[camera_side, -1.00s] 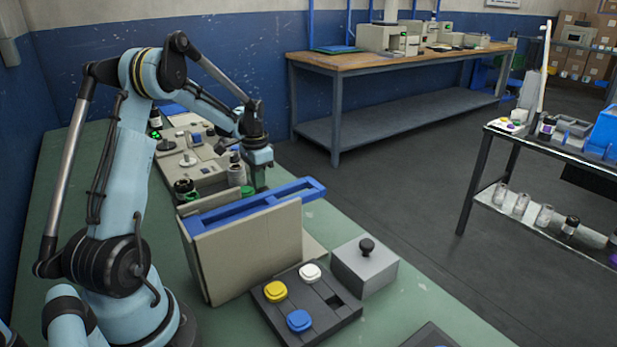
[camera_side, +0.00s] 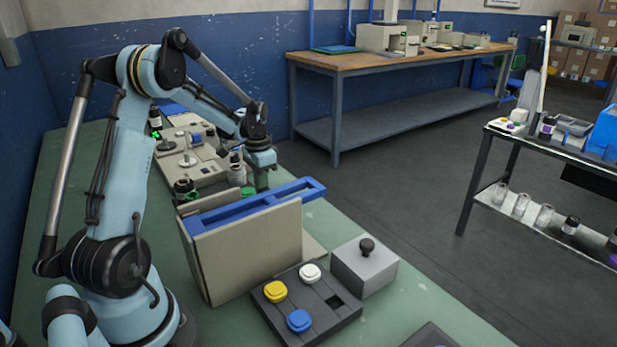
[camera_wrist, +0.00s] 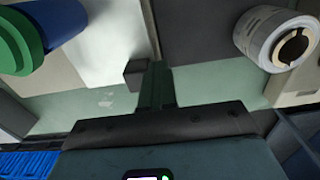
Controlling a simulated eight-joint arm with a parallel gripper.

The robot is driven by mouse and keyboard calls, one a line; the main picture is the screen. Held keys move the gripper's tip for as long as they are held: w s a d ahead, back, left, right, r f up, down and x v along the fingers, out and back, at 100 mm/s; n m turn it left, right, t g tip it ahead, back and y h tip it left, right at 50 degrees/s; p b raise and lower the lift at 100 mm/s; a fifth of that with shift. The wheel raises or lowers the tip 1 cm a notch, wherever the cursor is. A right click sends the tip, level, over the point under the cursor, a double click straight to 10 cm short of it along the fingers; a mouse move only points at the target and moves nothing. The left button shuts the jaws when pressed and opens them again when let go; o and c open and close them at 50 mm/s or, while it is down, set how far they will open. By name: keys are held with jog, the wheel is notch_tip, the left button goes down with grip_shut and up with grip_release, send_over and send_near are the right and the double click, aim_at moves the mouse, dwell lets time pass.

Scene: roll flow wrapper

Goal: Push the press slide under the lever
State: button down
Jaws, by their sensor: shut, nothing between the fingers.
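My gripper (camera_side: 262,182) is shut and empty, pointing down behind the beige upright panels with a blue frame (camera_side: 250,208) on top. I cannot tell for sure which part is the press slide or which is the lever. The side view hides the area behind the panels.
A white roll (camera_wrist: 270,38) is at the upper right of the wrist view, and a blue and green round part (camera_wrist: 40,35) is at the upper left. A button box (camera_side: 307,305) and a grey box with a black knob (camera_side: 365,267) stand in front of the panels.

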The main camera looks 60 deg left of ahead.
jog(key=shift+d, duration=5.75)
jog(key=shift+a, duration=0.15)
jog(key=shift+a+r, duration=0.1)
jog(key=shift+a, duration=0.4)
notch_tip(320, 180, up, 8)
